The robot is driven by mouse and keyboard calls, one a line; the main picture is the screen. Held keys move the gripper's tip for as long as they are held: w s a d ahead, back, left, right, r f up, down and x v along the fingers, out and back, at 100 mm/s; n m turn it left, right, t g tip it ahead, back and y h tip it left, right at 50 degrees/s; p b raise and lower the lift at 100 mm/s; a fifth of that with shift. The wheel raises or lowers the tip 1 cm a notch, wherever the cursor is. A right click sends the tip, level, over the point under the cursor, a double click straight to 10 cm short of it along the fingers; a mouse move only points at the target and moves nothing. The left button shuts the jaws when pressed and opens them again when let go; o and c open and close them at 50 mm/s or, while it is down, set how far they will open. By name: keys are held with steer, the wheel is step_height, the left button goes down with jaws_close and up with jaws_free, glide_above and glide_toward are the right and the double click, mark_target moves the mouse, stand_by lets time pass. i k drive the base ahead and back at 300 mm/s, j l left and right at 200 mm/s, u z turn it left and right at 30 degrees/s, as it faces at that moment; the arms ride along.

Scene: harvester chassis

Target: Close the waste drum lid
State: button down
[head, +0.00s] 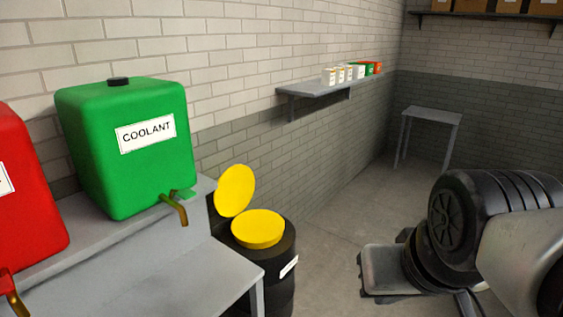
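The waste drum (277,262) is a dark, round drum with a white label, standing on the floor beside the grey bench. Its top shows a yellow round piece (258,229). A yellow round lid (235,190) stands raised and tilted at the back left of the drum, clear of the drum's top. The lower left of the drum is hidden by the bench. I cannot see my gripper in the head view.
A green COOLANT tank (128,150) with a tap and a red tank (25,190) stand on the grey bench (160,270) at left. A wall shelf (315,87) holds small boxes. Floor between drum and wheels is clear.

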mark_target(235, 190)
steer(key=i+l+z, duration=0.6)
steer(key=i+z, duration=0.3)
steer(key=i, duration=0.15)
steer(key=i+u, duration=0.7)
steer(key=u, duration=0.15)
steer(key=i+l+u, duration=0.15)
steer(key=i+u, duration=0.3)
steer(key=i+j+u, duration=0.1)
steer(key=i+u, duration=0.2)
steer(key=u, duration=0.15)
steer(key=i+u, duration=0.3)
steer(key=u, duration=0.2)
steer(key=i+u, duration=0.3)
steer(key=u, duration=0.15)
